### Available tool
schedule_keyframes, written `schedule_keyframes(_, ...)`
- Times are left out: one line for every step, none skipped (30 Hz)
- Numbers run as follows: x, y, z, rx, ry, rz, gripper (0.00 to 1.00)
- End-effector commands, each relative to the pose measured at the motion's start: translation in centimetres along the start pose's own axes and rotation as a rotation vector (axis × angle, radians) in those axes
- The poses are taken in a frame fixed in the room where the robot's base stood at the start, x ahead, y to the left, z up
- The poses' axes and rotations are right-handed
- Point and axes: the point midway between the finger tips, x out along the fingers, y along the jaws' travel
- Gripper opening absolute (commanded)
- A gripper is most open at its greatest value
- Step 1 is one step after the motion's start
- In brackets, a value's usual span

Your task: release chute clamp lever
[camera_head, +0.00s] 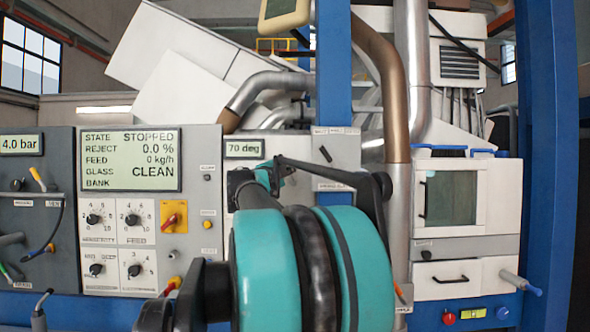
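No part is clearly marked as the chute clamp lever. A grey lever with a blue tip (520,282) sticks out at the lower right, beside a white drawer (455,281). A small orange-tipped part (400,293) shows at the foot of the brown and silver pipe (396,120), partly covered by my arm. Blue clamp-like pieces (437,150) sit on top of a white box with a window (452,198). My teal and black arm fills the lower middle. Black linkage shows around it, but I cannot make out my gripper's fingertips or their opening.
A grey panel with a display (130,160), knobs and a red-yellow switch (174,216) stands at the left. A blue post (548,150) stands at the right. My arm hides the centre.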

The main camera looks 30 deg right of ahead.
Motion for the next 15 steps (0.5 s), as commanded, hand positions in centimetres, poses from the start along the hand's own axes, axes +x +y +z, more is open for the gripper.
schedule_keyframes(-0.1, 0.0, 0.2, -0.032, -0.001, -0.02, 0.0)
schedule_keyframes(-0.2, 0.0, 0.3, -0.053, -0.001, -0.032, 0.0)
schedule_keyframes(-0.3, 0.0, 0.5, -0.079, -0.001, -0.047, 0.0)
schedule_keyframes(-0.3, 0.0, 0.6, -0.096, -0.001, -0.057, 0.0)
schedule_keyframes(-0.4, -0.1, 0.7, -0.114, -0.001, -0.068, 0.0)
schedule_keyframes(-0.4, 0.0, 0.8, -0.135, -0.001, -0.08, 0.0)
schedule_keyframes(-0.5, -0.1, 0.9, -0.151, -0.001, -0.09, 0.0)
schedule_keyframes(-0.5, -0.1, 0.9, -0.165, -0.001, -0.097, 0.0)
schedule_keyframes(-0.6, -0.1, 1.0, -0.17, -0.001, -0.101, 0.0)
schedule_keyframes(-0.6, -0.1, 1.1, -0.168, -0.002, -0.099, 0.0)
schedule_keyframes(-0.7, -0.1, 1.2, -0.167, -0.002, -0.099, 0.0)
schedule_keyframes(-0.7, -0.1, 1.2, -0.166, -0.002, -0.098, 0.0)
schedule_keyframes(-0.7, -0.1, 1.3, -0.166, -0.002, -0.098, 0.0)
schedule_keyframes(-0.8, -0.1, 1.3, -0.165, -0.002, -0.098, 0.0)
schedule_keyframes(-0.8, -0.1, 1.4, -0.165, -0.002, -0.098, 0.0)
